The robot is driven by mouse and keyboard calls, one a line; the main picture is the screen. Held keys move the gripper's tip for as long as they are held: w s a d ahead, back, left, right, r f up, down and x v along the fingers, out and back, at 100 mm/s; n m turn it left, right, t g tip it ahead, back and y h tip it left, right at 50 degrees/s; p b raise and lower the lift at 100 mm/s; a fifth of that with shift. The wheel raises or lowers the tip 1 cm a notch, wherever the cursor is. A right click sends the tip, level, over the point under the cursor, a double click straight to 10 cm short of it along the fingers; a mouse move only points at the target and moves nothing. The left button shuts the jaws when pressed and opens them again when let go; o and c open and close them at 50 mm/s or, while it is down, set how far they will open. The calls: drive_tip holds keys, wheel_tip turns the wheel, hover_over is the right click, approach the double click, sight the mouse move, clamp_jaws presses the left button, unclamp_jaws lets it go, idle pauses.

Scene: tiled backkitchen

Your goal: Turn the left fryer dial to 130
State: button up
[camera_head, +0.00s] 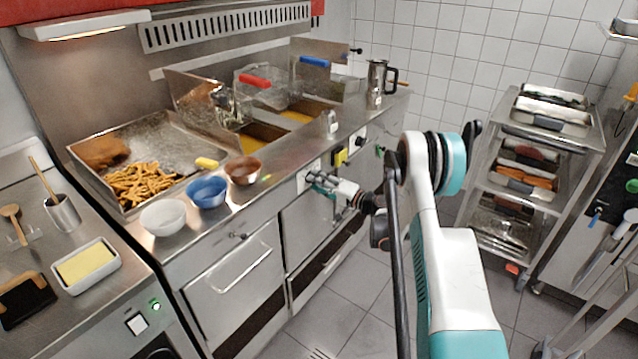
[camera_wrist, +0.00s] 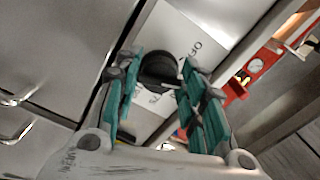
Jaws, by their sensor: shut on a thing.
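The left fryer dial (camera_wrist: 160,68) is a dark round knob on a pale plate with printed markings, seen in the wrist view. My gripper (camera_wrist: 157,74) has its teal-padded fingers on both sides of the dial and is shut on it. In the head view my gripper (camera_head: 318,183) is at the fryer's front panel, at the white dial plate (camera_head: 302,181), and hides the dial. The markings are too small and partly covered to tell the dial's setting.
A second dark dial (camera_head: 361,141) is on the panel to the right, past a yellow-and-black switch (camera_head: 341,157). White (camera_head: 163,217), blue (camera_head: 207,192) and brown (camera_head: 243,170) bowls stand on the counter above. A rack trolley (camera_head: 540,140) stands at the right; floor between is free.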

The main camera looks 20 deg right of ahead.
idle(0.4)
drive_tip(key=o, duration=1.1)
drive_tip(key=shift+c, duration=0.2)
drive_tip(key=v, duration=1.2)
